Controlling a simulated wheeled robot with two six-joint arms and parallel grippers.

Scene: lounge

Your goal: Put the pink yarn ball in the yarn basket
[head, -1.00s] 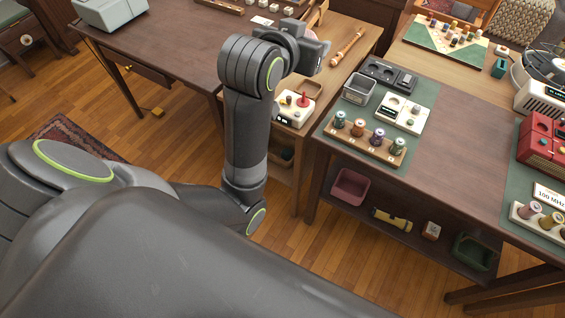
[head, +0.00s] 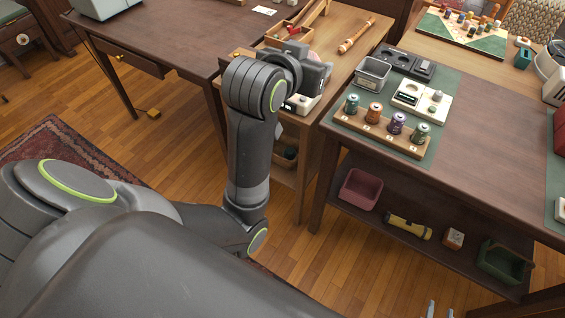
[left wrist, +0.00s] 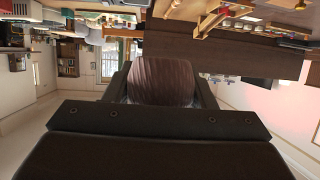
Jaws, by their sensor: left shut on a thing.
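The pink yarn ball (left wrist: 160,76) shows in the left wrist view as a ribbed, dull brownish-pink ball in shade. My left gripper (left wrist: 161,90) is shut on it, with a dark finger on each side. In the head view my left wrist hides the ball and the left fingertips, above the corner between the tables. My right gripper (head: 440,309) shows only as two pale fingertips, apart with nothing seen between them, at the bottom edge. I cannot make out the yarn basket in either view.
A dark table (head: 480,120) at right bears a spool rack (head: 380,132), a grey bin (head: 372,73) and small devices. Its lower shelf holds a pink bin (head: 360,189), a flashlight (head: 408,227) and a green bin (head: 503,262). A patterned rug (head: 65,150) lies on open wooden floor at left.

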